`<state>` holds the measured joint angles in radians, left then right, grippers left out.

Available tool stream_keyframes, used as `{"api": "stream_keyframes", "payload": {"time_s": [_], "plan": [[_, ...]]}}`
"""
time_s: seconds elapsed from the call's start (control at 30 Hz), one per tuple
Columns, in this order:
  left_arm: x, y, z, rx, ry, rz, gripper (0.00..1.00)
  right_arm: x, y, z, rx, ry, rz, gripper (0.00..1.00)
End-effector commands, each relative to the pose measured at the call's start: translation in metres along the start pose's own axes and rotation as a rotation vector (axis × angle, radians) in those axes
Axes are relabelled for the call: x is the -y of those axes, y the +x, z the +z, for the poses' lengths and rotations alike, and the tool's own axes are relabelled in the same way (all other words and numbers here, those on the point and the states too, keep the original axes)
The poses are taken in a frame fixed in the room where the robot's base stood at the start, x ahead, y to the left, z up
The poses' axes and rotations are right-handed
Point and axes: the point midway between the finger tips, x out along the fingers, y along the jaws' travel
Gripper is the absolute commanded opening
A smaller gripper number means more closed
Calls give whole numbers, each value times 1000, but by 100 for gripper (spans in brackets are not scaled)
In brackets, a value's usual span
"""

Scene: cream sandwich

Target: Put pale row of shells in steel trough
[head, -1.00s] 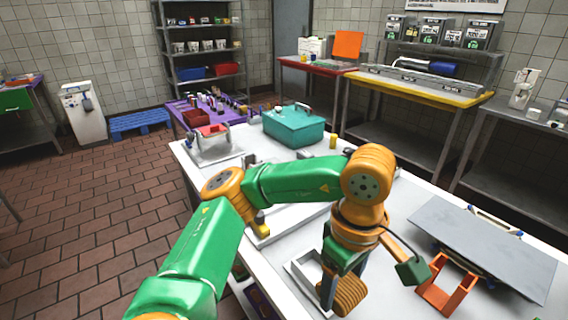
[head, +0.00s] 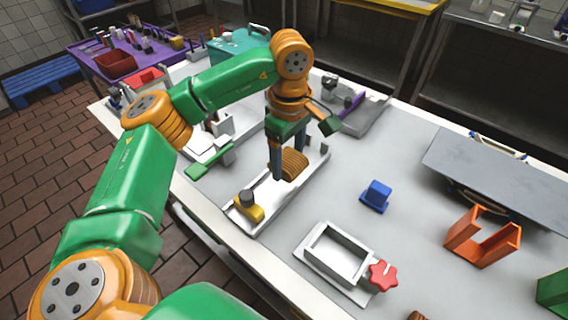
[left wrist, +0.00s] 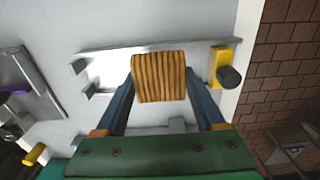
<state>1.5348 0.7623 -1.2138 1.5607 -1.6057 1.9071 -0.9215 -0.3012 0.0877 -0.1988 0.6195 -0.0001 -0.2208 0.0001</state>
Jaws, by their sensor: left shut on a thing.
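The pale row of shells (head: 294,166) is a tan, ridged block. My left gripper (head: 287,162) is shut on it, with one finger on each side. The row also shows between the fingers in the left wrist view (left wrist: 159,77). The steel trough (head: 278,203) is a long, shallow channel near the table's left edge, with a yellow block and dark knob (head: 248,205) at its near end. The shells are over the trough's far half; I cannot tell whether they touch it. The trough also shows behind the shells in the left wrist view (left wrist: 110,60). My right gripper is not in view.
A white open box (head: 336,258) with a red knob (head: 383,275) stands nearer. A blue block (head: 376,196), an orange bracket (head: 482,238) and a grey sloped plate (head: 500,180) lie to the right. A brown piece (head: 417,316) shows at the bottom edge. The middle table is mostly clear.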

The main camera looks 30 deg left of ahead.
Motion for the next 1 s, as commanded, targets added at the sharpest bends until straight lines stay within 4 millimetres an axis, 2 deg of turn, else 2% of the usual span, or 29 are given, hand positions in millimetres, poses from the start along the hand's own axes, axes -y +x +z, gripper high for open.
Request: {"api": "stream_keyframes", "payload": {"time_s": [0.23,0.4,0.73,0.77,0.8,0.87,1.0], "plan": [[-16,32,-22,0,-2,-3,16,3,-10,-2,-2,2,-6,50],[-15,59,-21,0,2,-2,16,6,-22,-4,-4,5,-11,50],[-16,66,-20,1,2,2,16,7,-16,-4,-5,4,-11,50],[-16,66,-20,1,2,2,74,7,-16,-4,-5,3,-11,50],[-16,65,-20,1,2,2,85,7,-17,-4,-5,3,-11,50],[-16,65,-20,1,2,2,100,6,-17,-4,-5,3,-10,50],[-16,65,-20,1,2,2,100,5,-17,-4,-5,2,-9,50]]}}
